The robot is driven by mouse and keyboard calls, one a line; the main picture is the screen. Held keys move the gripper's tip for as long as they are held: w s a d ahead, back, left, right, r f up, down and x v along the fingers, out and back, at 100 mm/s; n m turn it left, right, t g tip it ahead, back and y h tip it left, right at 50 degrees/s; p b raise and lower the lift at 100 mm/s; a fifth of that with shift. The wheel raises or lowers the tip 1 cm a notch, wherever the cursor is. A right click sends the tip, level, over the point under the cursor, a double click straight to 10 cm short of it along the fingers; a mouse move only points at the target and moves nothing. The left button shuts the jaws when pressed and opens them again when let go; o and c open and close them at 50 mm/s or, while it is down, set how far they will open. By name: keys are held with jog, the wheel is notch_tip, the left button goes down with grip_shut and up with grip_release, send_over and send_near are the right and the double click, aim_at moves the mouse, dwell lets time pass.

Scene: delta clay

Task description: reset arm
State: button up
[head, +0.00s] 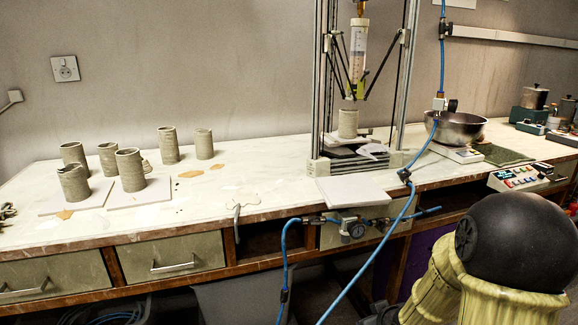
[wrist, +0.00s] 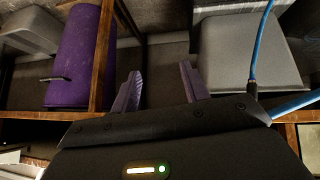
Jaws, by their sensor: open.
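My gripper (wrist: 160,90) shows in the wrist view with its two purple fingers spread apart and nothing between them. It faces the space under the workbench, where a purple roll (wrist: 75,60) lies to the left and a grey bin (wrist: 250,55) stands to the right. In the head view my arm (head: 510,250) is at the lower right, in front of the bench, and my gripper's fingers do not show there.
The workbench (head: 250,175) carries several clay cylinders (head: 131,170) at left, a delta clay printer (head: 362,90) in the middle, and a metal bowl (head: 456,128) at right. Blue hoses (head: 385,240) hang before the bench. A control box (head: 519,176) sits near the right front edge.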

jog(key=s+a+r+m+g+h, duration=0.1)
jog(key=s+a+r+m+g, duration=0.15)
jog(key=s, duration=0.45)
jog(key=s+a+r+m+g, duration=0.2)
jog(key=s+a+g, duration=0.1)
jog(key=s, duration=0.4)
jog(key=w+p+v, duration=0.3)
jog(key=p+v, duration=1.3)
jog(key=p, duration=0.1)
jog(key=w+r+p+v, duration=0.1)
jog(key=w+p+v, duration=0.3)
jog(key=p+v, duration=1.3)
jog(key=shift+s+d+r+p, duration=0.25)
jog(key=shift+r+p, duration=0.2)
jog(key=shift+r, duration=0.1)
jog(key=shift+f+n, duration=0.1)
jog(key=shift+n, duration=0.15)
jog(key=shift+c, duration=1)
